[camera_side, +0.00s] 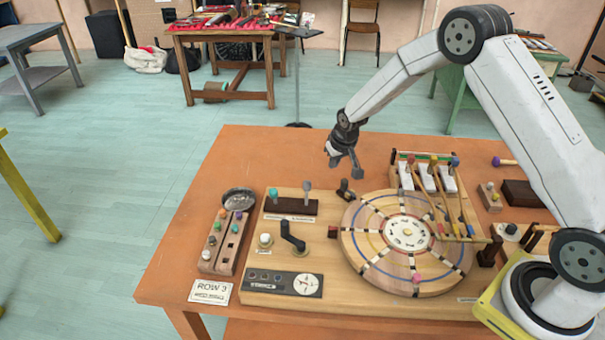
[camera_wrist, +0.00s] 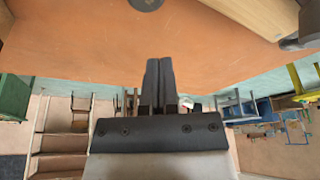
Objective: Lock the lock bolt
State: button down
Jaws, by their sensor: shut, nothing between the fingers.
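My gripper (camera_side: 347,168) hangs above the back of the orange table, behind the wooden board (camera_side: 280,210). In the wrist view its two dark fingers (camera_wrist: 160,66) lie side by side, shut and empty. A small dark piece with an upright knob (camera_side: 344,187) sits at the board's back edge, left of the round wooden turntable (camera_side: 374,250). It may be the lock bolt, but I cannot tell for certain, nor how its bolt stands. My gripper is above and apart from it. The wrist view shows no clear lock bolt.
A black crank (camera_side: 292,238) and a dark block with two upright levers (camera_side: 290,207) stand on the board's left. A metal bowl (camera_side: 238,199) and a wooden rack of coloured knobs (camera_side: 226,242) stand further left. The table's back left is clear.

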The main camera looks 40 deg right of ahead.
aim_at(347, 181)
jog(key=shift+s+a+f, duration=0.2)
jog(key=shift+s+f, duration=0.25)
jog(key=shift+s, duration=0.4)
jog(key=shift+s+a+f, duration=0.15)
jog(key=shift+s+f, duration=0.25)
jog(key=shift+s, duration=0.4)
jog(key=shift+s+f, duration=0.1)
jog(key=shift+s, duration=1.3)
